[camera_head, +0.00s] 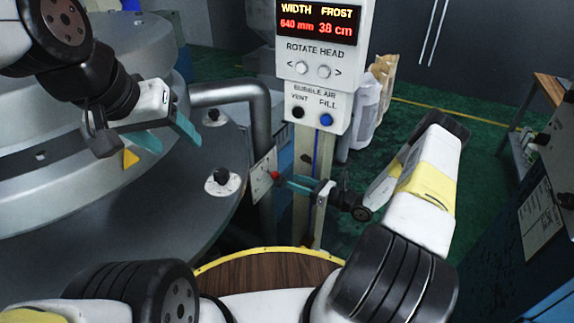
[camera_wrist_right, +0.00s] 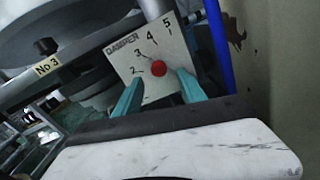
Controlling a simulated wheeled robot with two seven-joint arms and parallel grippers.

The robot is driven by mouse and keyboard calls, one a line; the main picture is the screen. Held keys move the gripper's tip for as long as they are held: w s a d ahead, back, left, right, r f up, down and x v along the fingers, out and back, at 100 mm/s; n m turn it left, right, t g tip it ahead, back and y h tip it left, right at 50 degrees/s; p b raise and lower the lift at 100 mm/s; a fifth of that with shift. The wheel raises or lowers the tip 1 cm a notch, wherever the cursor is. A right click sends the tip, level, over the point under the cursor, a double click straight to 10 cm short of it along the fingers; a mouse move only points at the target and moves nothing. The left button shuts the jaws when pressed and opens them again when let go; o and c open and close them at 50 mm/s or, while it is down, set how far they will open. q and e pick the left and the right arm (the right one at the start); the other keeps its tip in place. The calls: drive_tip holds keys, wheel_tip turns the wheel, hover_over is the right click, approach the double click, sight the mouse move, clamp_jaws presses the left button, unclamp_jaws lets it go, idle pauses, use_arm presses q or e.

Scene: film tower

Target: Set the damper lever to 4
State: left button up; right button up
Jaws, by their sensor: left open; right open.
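The damper plate (camera_wrist_right: 146,62) is a white panel marked DAMPER with a scale on which 2, 3, 4 and 5 can be read. The red lever knob (camera_wrist_right: 158,68) shows in front of the plate, below the 3 and 4 marks; its exact setting cannot be told. In the head view the plate (camera_head: 262,178) and knob (camera_head: 275,175) are small and seen at an angle. My right gripper (camera_head: 288,180) is open, its teal fingers (camera_wrist_right: 160,92) on either side of the knob in the wrist view; contact cannot be told. My left gripper (camera_head: 172,136) is open and empty, above the round grey machine.
A control post (camera_head: 320,70) with a red display and buttons stands behind my right gripper. A thick grey pipe (camera_head: 240,92) bends down beside the plate. Black knobs (camera_head: 222,178) sit on the machine's rim (camera_head: 160,205). A dark cabinet (camera_head: 535,200) stands at right.

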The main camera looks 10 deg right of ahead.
sight(279, 179)
drive_tip(key=shift+c, duration=0.5)
drive_tip(key=s+m, duration=0.1)
drive_tip(key=s+f+m, duration=0.1)
drive_tip(key=s+m+t, duration=0.1)
drive_tip(key=shift+s+a+f+m, duration=0.2)
drive_tip(key=shift+a+f+m, duration=0.15)
drive_tip(key=shift+f+m, duration=0.05)
drive_tip(key=c, duration=0.7)
drive_tip(key=s+m+t, duration=0.1)
drive_tip(key=s+m, duration=0.1)
drive_tip(key=m, duration=0.1)
drive_tip(key=s+a+f+m+h, duration=0.1)
drive_tip(key=s+m, duration=0.1)
drive_tip(key=m, duration=0.1)
drive_tip(key=s+f+m+t, duration=0.1)
drive_tip(key=s+m, duration=0.1)
drive_tip(key=m, duration=0.1)
drive_tip(key=shift+s+a+m+t+h, duration=0.2)
drive_tip(key=shift+a+m+t+h, duration=0.1)
drive_tip(key=shift+a+h, duration=0.1)
clamp_jaws()
drive_tip(key=w+a+r, duration=0.2)
drive_tip(key=w+a, duration=0.2)
drive_tip(key=w, duration=0.6)
drive_tip(key=shift+m, duration=0.4)
drive_tip(key=shift+w+a+r, duration=0.1)
drive_tip(key=shift+r, duration=0.05)
